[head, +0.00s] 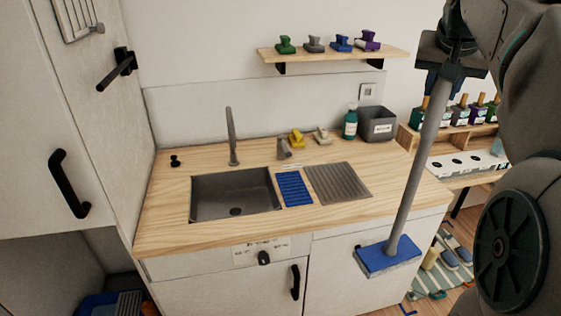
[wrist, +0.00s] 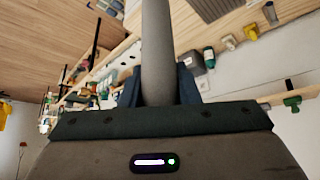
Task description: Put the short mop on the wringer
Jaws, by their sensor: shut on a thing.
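The short mop (head: 418,165) has a grey handle and a flat blue rectangular head (head: 388,256). My gripper (head: 446,72) is shut on the upper end of its handle. The mop hangs slightly tilted, head down, at the right front of the counter in the head view. In the wrist view the grey handle (wrist: 157,50) runs between the two dark blue fingers. A blue ribbed plate (head: 295,188), which looks like the wringer, lies on the counter between the sink and a grey ribbed board. The mop head is apart from it, to its right and nearer me.
The sink (head: 235,195) with a tall tap (head: 232,138) is left of the plate. The grey ribbed board (head: 337,183) is right of it. A bottle (head: 350,122) and grey bin (head: 376,124) stand at the back right. A wall shelf (head: 333,54) holds several coloured items.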

